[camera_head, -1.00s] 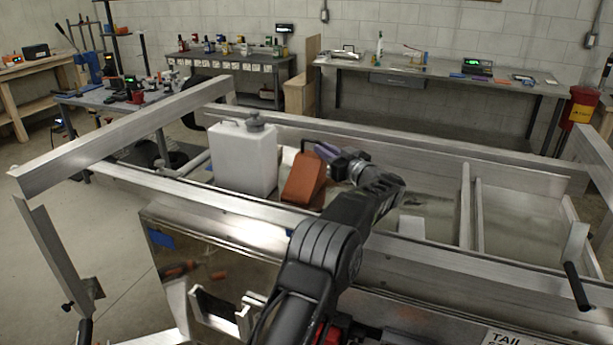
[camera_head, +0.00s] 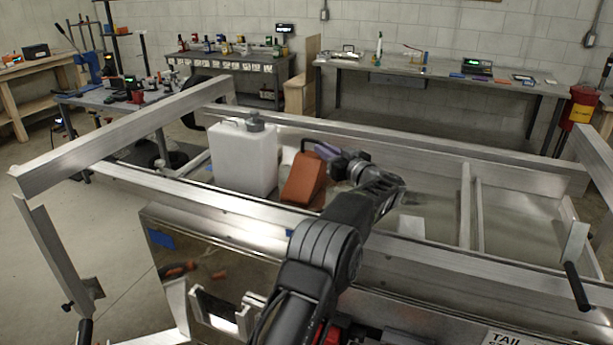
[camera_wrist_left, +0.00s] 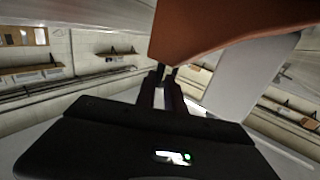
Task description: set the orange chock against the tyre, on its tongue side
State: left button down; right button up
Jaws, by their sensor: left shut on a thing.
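The orange chock (camera_head: 304,180) is in the trailer's front bay in the head view, right of a white jug. It also fills the top of the left wrist view (camera_wrist_left: 225,25). My left gripper (camera_head: 325,152) reaches in from the right at the chock's upper end and is shut on it; the exact grip is partly hidden. Its fingers (camera_wrist_left: 165,85) show narrowly spaced in the left wrist view. A dark round thing (camera_head: 172,160) beyond the left frame rail may be a tyre; I cannot tell. My right gripper is not in view.
The white jug (camera_head: 243,158) stands close to the chock's left. Aluminium rails surround the bay, with a long near rail (camera_head: 200,198) in front and a far rail (camera_head: 420,150) behind. Open floor (camera_head: 60,185) lies at the left. Benches stand along the back wall.

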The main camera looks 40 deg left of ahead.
pick_arm(q)
jog(key=shift+r, duration=0.2)
notch_tip(320, 180, up, 10)
jog(key=shift+b, duration=0.35)
jog(key=shift+f, duration=0.1)
dwell(1.0)
